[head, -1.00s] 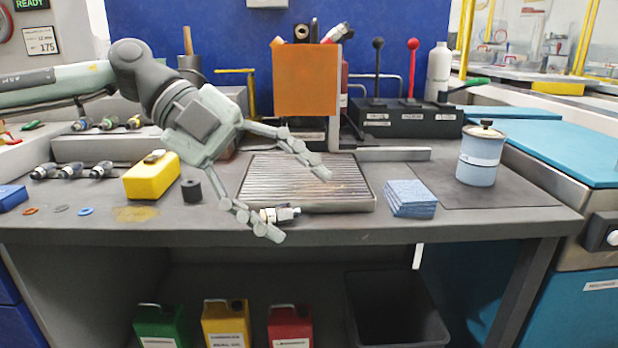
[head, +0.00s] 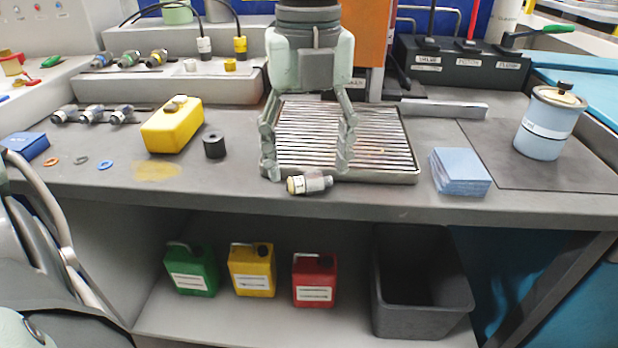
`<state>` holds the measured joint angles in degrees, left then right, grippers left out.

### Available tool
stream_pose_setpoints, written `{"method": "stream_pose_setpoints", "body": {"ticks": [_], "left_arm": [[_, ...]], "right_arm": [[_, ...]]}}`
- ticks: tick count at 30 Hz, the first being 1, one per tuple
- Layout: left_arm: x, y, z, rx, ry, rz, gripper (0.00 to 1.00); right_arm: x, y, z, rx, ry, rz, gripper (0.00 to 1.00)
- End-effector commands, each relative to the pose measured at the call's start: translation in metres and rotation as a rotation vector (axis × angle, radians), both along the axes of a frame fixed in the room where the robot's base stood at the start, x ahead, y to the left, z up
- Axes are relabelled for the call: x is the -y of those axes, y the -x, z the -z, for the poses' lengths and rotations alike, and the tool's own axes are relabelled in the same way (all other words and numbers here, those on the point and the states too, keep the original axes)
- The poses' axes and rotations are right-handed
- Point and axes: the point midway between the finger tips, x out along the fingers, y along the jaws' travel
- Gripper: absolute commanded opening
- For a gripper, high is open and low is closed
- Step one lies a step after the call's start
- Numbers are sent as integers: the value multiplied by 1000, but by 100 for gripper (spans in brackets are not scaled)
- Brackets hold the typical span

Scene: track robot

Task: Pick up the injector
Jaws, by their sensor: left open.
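An injector (head: 310,183), a small metallic cylinder with a cream-coloured end, lies on its side on the grey workbench. It is at the front edge of the ribbed metal tray (head: 398,178), near the bench's front edge. My left gripper (head: 307,168) points down over the tray, fingers spread wide and empty. Its fingertips appear just behind and to either side of the injector; I cannot tell their exact height. My right gripper is not in view.
Left of the tray are a black cylinder (head: 214,146) and a yellow container (head: 173,125). Blue cloths (head: 460,171) and a lidded blue can (head: 549,122) are to the right. An orange block (head: 368,40) stands behind. Canisters and a dark bin (head: 420,290) are below.

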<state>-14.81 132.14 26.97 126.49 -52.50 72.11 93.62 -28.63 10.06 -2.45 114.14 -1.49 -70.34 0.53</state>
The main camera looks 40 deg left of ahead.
Motion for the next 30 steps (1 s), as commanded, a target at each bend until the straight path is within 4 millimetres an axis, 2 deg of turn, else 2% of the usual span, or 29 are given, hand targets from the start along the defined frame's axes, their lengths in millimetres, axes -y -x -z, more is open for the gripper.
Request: {"method": "stream_pose_setpoints", "body": {"ticks": [4,12,23,30], "left_arm": [[0,0,16,-2,1,0,66],[0,-1,18,1,1,-1,64],[0,-1,17,1,1,-1,20],[0,-1,16,2,1,-1,20]], "right_arm": [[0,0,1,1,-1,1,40],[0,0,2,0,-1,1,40],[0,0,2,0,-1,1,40],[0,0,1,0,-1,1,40]]}}
